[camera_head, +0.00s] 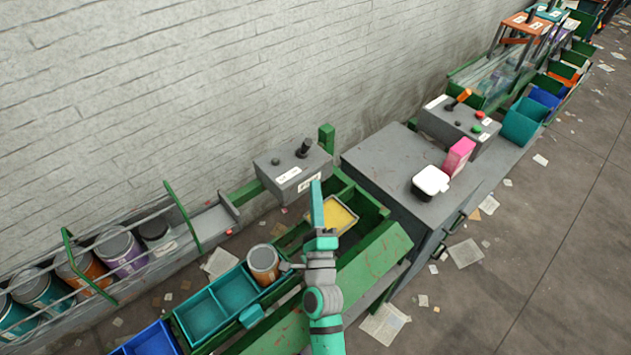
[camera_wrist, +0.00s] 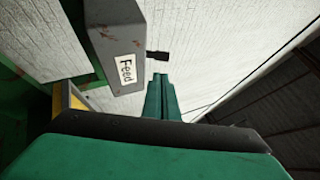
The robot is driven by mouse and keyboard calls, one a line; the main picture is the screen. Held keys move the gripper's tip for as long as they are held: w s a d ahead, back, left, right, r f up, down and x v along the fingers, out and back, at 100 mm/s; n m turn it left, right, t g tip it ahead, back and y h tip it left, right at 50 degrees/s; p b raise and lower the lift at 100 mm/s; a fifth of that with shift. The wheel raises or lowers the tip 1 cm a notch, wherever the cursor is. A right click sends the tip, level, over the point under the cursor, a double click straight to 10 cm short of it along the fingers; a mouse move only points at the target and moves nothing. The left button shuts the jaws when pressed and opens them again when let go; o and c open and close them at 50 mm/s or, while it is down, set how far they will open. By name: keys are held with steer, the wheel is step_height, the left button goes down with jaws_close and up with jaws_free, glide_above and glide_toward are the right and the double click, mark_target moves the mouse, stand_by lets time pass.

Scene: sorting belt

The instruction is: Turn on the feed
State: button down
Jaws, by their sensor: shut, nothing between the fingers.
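A grey control box (camera_head: 268,160) stands against the wall behind the belt, with a black lever (camera_head: 305,147) and a small dark knob (camera_head: 281,162) on top. In the wrist view the box (camera_wrist: 112,40) carries a label reading "Feed" (camera_wrist: 125,69), and the black lever (camera_wrist: 158,55) sticks out from it to the right. My gripper (camera_head: 316,186) is shut and empty, its fingers pointing up in front of the box's right part. In the wrist view my fingertips (camera_wrist: 160,78) appear just below the lever, apart from it.
A yellow-lined tray (camera_head: 340,214) sits in the green frame beside my gripper. An orange can (camera_head: 263,262) stands at the teal bins (camera_head: 205,318). Several cans fill the rack at left. A grey cabinet (camera_head: 385,165) bears a white-lidded container (camera_head: 431,181), a pink box (camera_head: 459,156) and another control box (camera_head: 440,122).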

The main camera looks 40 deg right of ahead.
mark_target(315, 169)
steer(key=x, duration=0.7)
steer(key=shift+s+d, duration=0.1)
steer(key=shift+d, duration=0.05)
steer(key=shift+x, duration=0.85)
steer(key=shift+r, duration=0.15)
